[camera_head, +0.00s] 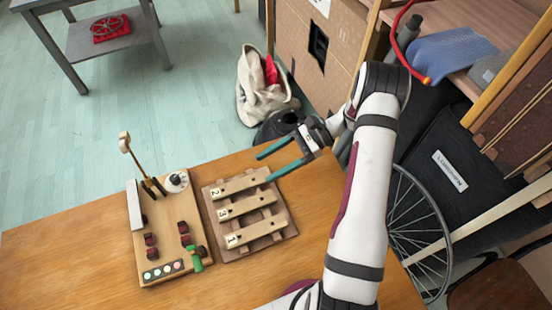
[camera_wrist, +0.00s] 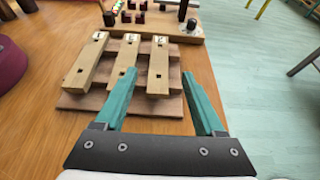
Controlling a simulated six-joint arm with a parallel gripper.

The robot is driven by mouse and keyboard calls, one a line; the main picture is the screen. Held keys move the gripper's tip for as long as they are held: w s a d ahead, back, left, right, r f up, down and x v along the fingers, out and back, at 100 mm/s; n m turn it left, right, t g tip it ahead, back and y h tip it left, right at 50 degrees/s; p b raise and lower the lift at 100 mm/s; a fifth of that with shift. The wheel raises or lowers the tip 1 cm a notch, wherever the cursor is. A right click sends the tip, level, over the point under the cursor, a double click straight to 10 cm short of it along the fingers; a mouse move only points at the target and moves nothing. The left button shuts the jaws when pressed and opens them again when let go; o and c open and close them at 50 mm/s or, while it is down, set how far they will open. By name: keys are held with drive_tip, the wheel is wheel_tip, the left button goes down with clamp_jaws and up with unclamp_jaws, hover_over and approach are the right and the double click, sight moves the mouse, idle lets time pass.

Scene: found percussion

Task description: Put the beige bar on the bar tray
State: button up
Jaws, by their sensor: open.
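Three beige bars lie side by side on a brown slatted wooden tray (camera_head: 286,232), which looks like the bar tray. They are marked 2 (camera_head: 240,184), 3 (camera_head: 243,207) and 1 (camera_head: 258,229). I cannot tell which one the task means. My gripper (camera_head: 263,168) is open and empty, at the far right corner of the tray near bar 2. In the wrist view, the teal fingers (camera_wrist: 158,75) point toward the tray (camera_wrist: 72,102), with the rightmost bar (camera_wrist: 158,66) between them in the picture. I see no contact with it.
A wooden board (camera_head: 165,235) left of the tray carries a beige-headed beater (camera_head: 124,143), a round white dial, dark red blocks, a green piece and coloured buttons. The table (camera_head: 70,235) is clear at left. A white bag (camera_head: 258,95) stands on the floor beyond; a wheel and shelves stand right.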

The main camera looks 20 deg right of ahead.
drive_tip(key=v, duration=0.2)
drive_tip(key=shift+d+r, duration=0.15)
drive_tip(key=shift+d, duration=0.15)
drive_tip(key=s+a+r+n+g+h, duration=0.2)
drive_tip(key=s+a+r+n+h, duration=0.15)
drive_tip(key=r, duration=0.35)
drive_tip(key=s+a+r+n+g+h, duration=0.1)
drive_tip(key=s+a+r+n+h, duration=0.1)
drive_tip(key=s+a+r+n, duration=0.25)
drive_tip(key=s+a+r+n+t+h, duration=0.1)
drive_tip(key=s+r+n+h, duration=0.1)
drive_tip(key=s, duration=0.5)
drive_tip(key=s+a+r+n+t+h, duration=0.1)
drive_tip(key=s+a+n+h, duration=0.1)
drive_tip(key=s+h, duration=0.2)
drive_tip(key=s, duration=0.3)
drive_tip(key=shift+s+r+t, duration=0.3)
drive_tip(key=shift+r+t, duration=0.1)
